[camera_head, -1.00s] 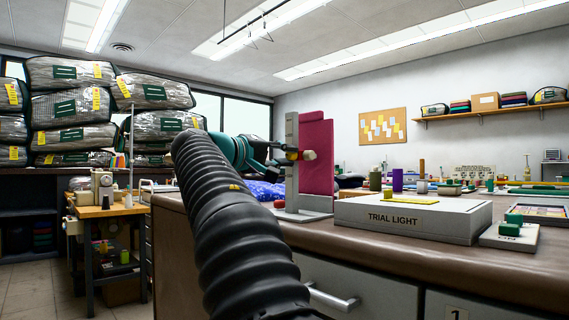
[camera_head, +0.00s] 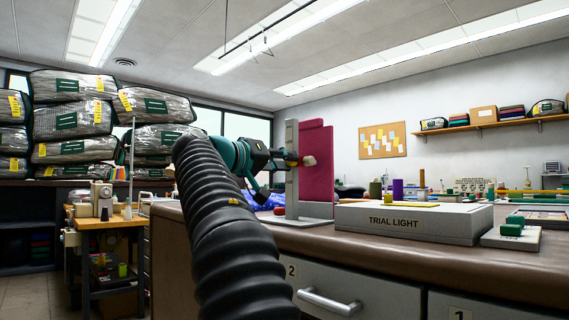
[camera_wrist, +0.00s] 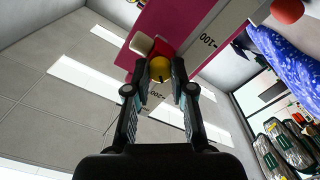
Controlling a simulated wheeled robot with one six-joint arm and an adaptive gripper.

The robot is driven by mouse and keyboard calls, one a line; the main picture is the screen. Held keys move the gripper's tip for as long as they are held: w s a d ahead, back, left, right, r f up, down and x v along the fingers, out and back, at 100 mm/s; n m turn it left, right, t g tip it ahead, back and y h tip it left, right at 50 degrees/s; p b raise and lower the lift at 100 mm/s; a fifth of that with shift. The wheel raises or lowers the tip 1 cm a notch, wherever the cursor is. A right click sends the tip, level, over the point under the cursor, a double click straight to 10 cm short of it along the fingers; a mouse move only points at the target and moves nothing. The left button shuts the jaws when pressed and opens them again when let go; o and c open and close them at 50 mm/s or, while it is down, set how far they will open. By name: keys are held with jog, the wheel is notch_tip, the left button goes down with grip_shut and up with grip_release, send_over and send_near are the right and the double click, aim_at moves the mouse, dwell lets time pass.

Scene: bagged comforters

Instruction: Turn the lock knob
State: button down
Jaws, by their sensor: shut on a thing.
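The lock knob shows in the wrist view as a round yellow piece (camera_wrist: 160,68) with a red part and a whitish end beyond it. It is at the magenta panel (camera_wrist: 165,22). My gripper (camera_wrist: 160,77) is shut on the yellow piece, with one finger on each side. In the head view, my gripper (camera_head: 283,161) reaches the knob's pale end (camera_head: 309,160) in front of the magenta panel (camera_head: 316,165), beside a grey upright post (camera_head: 291,180). My fingers partly hide the knob there, so its exact turn is unclear.
The post stands on a brown counter (camera_head: 420,243). A white box marked TRIAL LIGHT (camera_head: 400,223) is right of it, and a green block (camera_head: 511,230) is farther right. A red ball (camera_head: 279,211) sits by the post. Drawers with handles (camera_head: 330,302) are below.

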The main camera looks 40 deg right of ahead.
jog(key=c, duration=1)
grip_release()
jog(key=shift+a, duration=0.15)
jog(key=a, duration=0.8)
jog(key=s+a, duration=0.1)
jog(key=a, duration=0.2)
jog(key=shift+a, duration=0.4)
